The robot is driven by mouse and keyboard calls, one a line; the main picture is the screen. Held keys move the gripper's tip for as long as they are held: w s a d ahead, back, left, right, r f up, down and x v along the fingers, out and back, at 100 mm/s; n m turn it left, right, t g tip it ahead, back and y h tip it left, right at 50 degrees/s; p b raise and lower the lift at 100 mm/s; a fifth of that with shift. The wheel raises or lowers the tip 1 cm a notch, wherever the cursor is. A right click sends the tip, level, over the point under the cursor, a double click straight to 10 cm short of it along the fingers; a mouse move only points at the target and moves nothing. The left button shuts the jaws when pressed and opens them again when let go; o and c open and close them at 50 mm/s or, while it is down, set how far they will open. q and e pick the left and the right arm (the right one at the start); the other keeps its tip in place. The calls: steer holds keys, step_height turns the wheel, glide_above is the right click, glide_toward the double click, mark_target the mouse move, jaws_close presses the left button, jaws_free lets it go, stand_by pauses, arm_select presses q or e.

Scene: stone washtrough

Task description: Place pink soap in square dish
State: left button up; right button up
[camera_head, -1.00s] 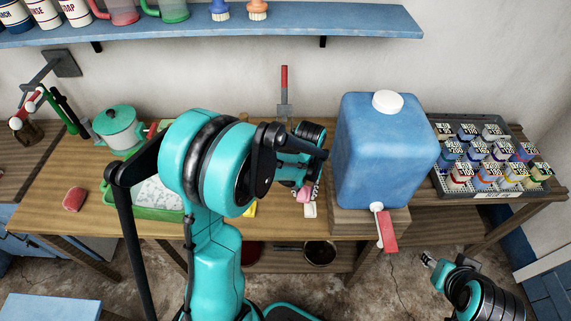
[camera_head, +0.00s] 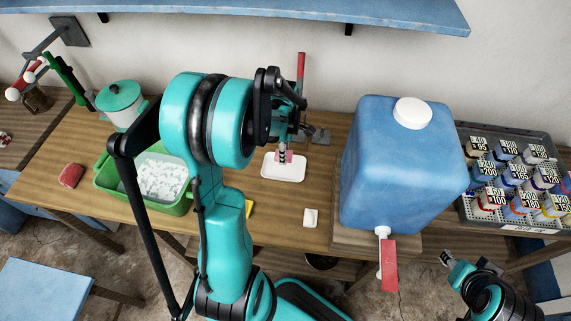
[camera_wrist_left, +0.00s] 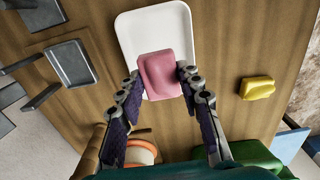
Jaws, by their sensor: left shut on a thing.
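The pink soap (camera_wrist_left: 160,75) is held between the fingertips of my left gripper (camera_wrist_left: 160,77) in the left wrist view. In the head view the soap (camera_head: 288,157) shows as a small pink patch below my left gripper (camera_head: 284,150), mostly hidden by the fingers. A white, square-cornered shallow dish (camera_wrist_left: 155,22) is behind the soap in the wrist view, and the soap overlaps its near edge. The dish (camera_head: 284,172) also shows in the head view. Whether the soap touches it, I cannot tell. My right gripper (camera_head: 447,258) is low at the right, away from the dish; its jaws are too small to read.
A green basin (camera_head: 185,207) with white contents and a red block (camera_head: 71,175) are at the left. A large blue jug (camera_head: 395,170) stands right of the dish. A small white block (camera_head: 310,218) lies near the front edge. A yellow soap (camera_wrist_left: 257,88) shows in the wrist view.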

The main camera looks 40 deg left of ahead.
mark_target(284, 169)
arm_select(q)
step_height(284, 169, down, 7)
steer(key=shift+r+b, duration=0.2)
steer(key=shift+b, duration=0.8)
steer(key=shift+r, duration=0.1)
steer(key=o, duration=1.3)
steer(key=shift+f, duration=0.2)
